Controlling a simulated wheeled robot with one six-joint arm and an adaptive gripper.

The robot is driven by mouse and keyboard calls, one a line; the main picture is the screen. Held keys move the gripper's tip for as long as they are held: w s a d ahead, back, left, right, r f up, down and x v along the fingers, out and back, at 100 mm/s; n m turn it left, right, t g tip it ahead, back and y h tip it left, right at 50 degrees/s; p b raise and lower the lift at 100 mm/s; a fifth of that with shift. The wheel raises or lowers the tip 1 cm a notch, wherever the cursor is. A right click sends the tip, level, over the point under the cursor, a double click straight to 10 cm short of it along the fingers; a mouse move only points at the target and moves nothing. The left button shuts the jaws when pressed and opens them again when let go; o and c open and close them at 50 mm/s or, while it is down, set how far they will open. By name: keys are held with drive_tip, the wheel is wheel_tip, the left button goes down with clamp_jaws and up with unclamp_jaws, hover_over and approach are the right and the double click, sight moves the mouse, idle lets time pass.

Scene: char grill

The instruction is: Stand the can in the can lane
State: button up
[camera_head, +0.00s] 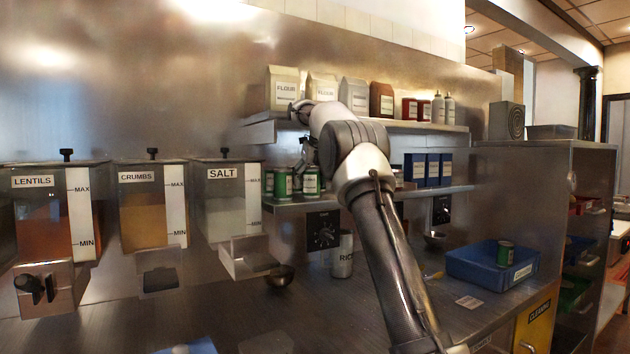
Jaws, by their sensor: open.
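Green cans with white labels stand upright in a group at the left end of the lower shelf (380,196). Two front ones show clearly, a left can (283,184) and a right can (311,182). Another green can (505,254) stands in the blue tray (470,268) on the counter at the right. My gripper (307,163) is open and points down just above the right front can on the shelf. Its fingertips are small and partly hidden, so I cannot tell whether they touch a can. No can lane label is readable.
Bags and jars, including a flour bag (283,88), fill the upper shelf (440,126) closely above. Blue boxes (428,168) stand on the lower shelf at right. A jar (342,255) and a metal bowl (280,276) are on the counter. Dispensers (225,205) line the left.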

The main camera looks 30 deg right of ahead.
drive_tip(key=v, duration=0.2)
drive_tip(key=shift+s+r, duration=0.15)
drive_tip(key=shift+r, duration=0.25)
drive_tip(key=s+a+f+n, duration=0.1)
drive_tip(key=s+a+n, duration=0.2)
drive_tip(key=s+n, duration=0.5)
drive_tip(key=s+a+f+n, duration=0.2)
drive_tip(key=s+a+n, duration=0.1)
drive_tip(key=s, duration=1)
drive_tip(key=s+a+f+n, duration=0.1)
drive_tip(key=s+a+n, duration=0.2)
drive_tip(key=s+n, duration=0.5)
drive_tip(key=s+a+f+n+g, duration=0.1)
drive_tip(key=s+a+f+n, duration=0.1)
drive_tip(key=s+f+n, duration=0.5)
drive_tip(key=s+a+f+n, duration=0.2)
drive_tip(key=s+f+n, duration=0.5)
drive_tip(key=s, duration=0.8)
drive_tip(key=n, duration=0.3)
drive_tip(key=shift+a+f+n+g, duration=0.15)
drive_tip(key=shift+f+n+g, duration=0.15)
drive_tip(key=shift+n+g, duration=0.1)
